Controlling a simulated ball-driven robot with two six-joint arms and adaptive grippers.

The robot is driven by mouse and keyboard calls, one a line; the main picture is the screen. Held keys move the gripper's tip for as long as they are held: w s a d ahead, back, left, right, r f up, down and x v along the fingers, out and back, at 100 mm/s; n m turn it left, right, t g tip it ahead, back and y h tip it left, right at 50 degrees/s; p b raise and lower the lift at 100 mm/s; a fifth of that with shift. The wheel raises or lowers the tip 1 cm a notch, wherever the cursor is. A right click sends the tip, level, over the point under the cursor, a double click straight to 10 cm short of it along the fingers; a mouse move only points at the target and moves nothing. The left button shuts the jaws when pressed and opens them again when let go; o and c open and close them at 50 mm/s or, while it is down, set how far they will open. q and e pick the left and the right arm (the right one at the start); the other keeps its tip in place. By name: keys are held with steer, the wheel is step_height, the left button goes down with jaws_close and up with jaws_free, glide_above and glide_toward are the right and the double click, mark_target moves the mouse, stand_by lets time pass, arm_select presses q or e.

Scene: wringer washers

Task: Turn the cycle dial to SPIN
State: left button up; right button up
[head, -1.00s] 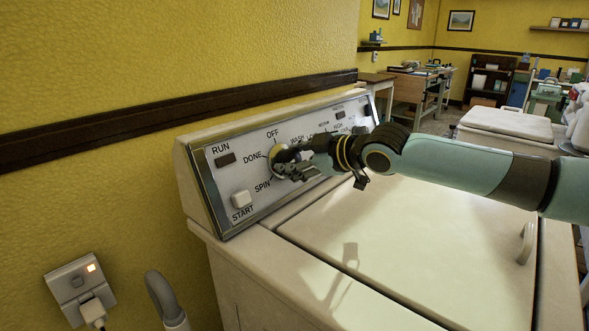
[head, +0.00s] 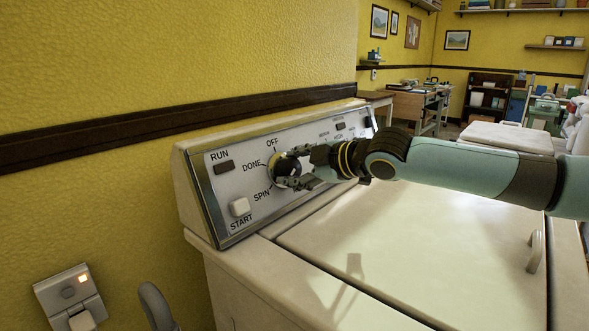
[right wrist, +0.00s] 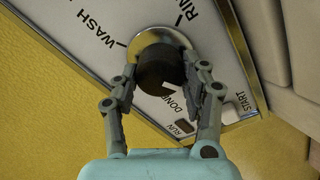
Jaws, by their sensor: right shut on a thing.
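The cycle dial (head: 283,165) is a dark round knob with a brass ring on the washer's sloped control panel (head: 222,190). DONE, OFF and SPIN are printed around it in the head view. My right gripper (head: 287,169) reaches it from the right. In the right wrist view the dial (right wrist: 158,60) sits between the two fingers of the gripper (right wrist: 161,78), which are shut on its sides. A white mark (right wrist: 171,89) shows at the knob's edge near DONE. SPIN is not visible in that view. My left gripper is not in view.
A white START button (head: 239,206) and a dark RUN lamp (head: 224,167) are left of the dial. The washer's flat lid (head: 400,240) lies below my right arm. A wall outlet (head: 70,296) with a lit lamp is at lower left. The yellow wall stands behind the panel.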

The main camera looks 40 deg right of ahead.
mark_target(295, 168)
steer(key=shift+f, duration=0.1)
steer(key=o, duration=1.2)
step_height(295, 168, up, 10)
steer(key=shift+r, duration=0.1)
